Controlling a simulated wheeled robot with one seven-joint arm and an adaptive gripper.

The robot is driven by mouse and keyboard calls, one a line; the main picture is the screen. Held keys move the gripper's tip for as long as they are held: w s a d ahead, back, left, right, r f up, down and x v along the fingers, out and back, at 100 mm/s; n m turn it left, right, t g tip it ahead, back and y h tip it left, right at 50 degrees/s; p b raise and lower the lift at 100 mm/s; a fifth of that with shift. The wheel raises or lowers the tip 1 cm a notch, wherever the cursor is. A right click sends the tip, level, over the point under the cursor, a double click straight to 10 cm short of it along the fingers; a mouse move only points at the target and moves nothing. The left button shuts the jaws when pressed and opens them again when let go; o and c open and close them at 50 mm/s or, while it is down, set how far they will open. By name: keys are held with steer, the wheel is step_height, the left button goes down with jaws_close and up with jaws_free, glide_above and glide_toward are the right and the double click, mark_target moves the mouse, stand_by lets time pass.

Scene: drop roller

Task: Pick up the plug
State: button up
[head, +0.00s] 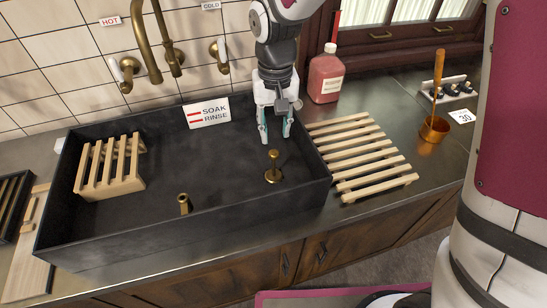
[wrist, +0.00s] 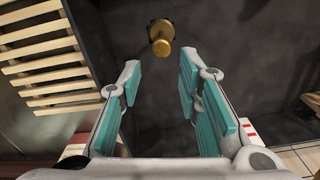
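A brass plug with an upright knobbed handle and a round base (head: 273,176) stands on the floor of the dark sink (head: 130,240), towards its right side. In the wrist view the plug (wrist: 160,38) lies ahead, beyond the fingertips. My gripper (head: 275,138) points down inside the right back part of the sink, behind the plug and apart from it. Its two teal-padded fingers (wrist: 157,85) are spread wide with nothing between them.
A short brass tube (head: 185,204) stands in the sink near its front. A wooden slatted rack (head: 110,168) sits at the sink's left. A sign (head: 207,112) is at the back rim.

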mark_target(275, 153)
step_height(275, 153, down, 8)
steer(key=shift+s+r+p, duration=0.1)
steer(key=shift+p, duration=0.25)
steer(key=shift+a+f+p, duration=0.1)
steer(key=shift+f+p, duration=0.4)
steer(key=shift+f, duration=1.9)
jaws_close()
